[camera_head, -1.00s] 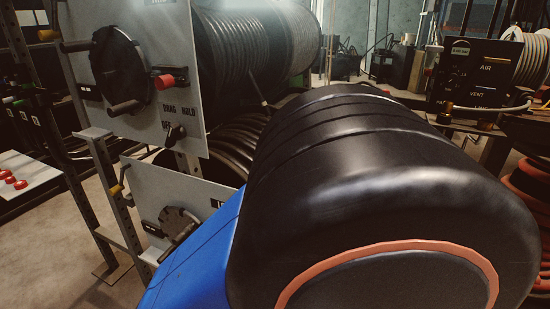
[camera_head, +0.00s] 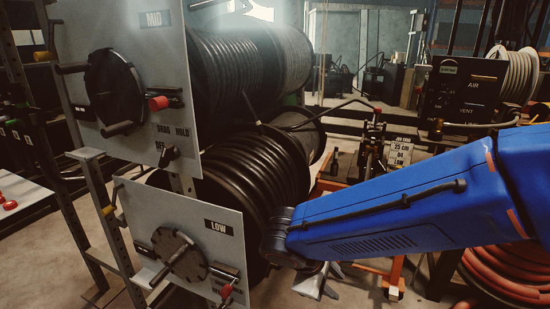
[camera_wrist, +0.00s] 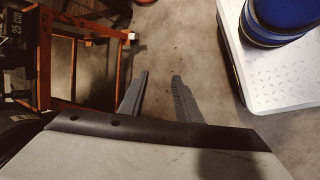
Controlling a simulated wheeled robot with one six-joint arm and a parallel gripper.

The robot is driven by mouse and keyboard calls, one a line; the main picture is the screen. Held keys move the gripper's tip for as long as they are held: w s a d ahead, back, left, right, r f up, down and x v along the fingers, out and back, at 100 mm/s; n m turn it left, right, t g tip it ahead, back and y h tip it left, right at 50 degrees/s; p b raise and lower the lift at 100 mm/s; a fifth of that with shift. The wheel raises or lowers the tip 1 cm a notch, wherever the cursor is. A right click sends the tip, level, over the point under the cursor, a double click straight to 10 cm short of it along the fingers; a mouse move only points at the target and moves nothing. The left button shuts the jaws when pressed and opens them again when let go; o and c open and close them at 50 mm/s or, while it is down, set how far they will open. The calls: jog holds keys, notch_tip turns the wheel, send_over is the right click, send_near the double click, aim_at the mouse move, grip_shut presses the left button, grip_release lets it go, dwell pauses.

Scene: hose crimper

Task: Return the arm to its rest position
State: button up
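My blue arm (camera_head: 400,215) reaches in from the right in the head view and ends at a dark joint in front of the lower hose reel. Part of my gripper (camera_head: 322,284) shows below that joint, small and partly hidden. In the wrist view, the two dark fingers of my gripper (camera_wrist: 160,76) stand apart with nothing between them. They point over bare concrete floor (camera_wrist: 165,40), and no object touches them.
Hose reels with a MID panel (camera_head: 130,60) and a LOW panel (camera_head: 190,240) stand close left of my arm. An orange-framed stand (camera_wrist: 88,105) is left of the gripper. An AIR/VENT panel (camera_head: 470,90) and orange hose (camera_head: 510,275) are at right.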

jog(key=s+d+r+m+y, duration=0.3)
jog(key=s+d+m, duration=0.1)
jog(key=d+m, duration=0.2)
jog(key=s+d+r+m+t+y, duration=0.1)
jog(key=s+d+r+m+y, duration=0.1)
jog(key=s+d+r+m, duration=0.2)
jog(key=shift+s+d+r+m+t+y, duration=0.35)
jog(key=shift+d+m, duration=0.75)
jog(key=shift+d, duration=1.3)
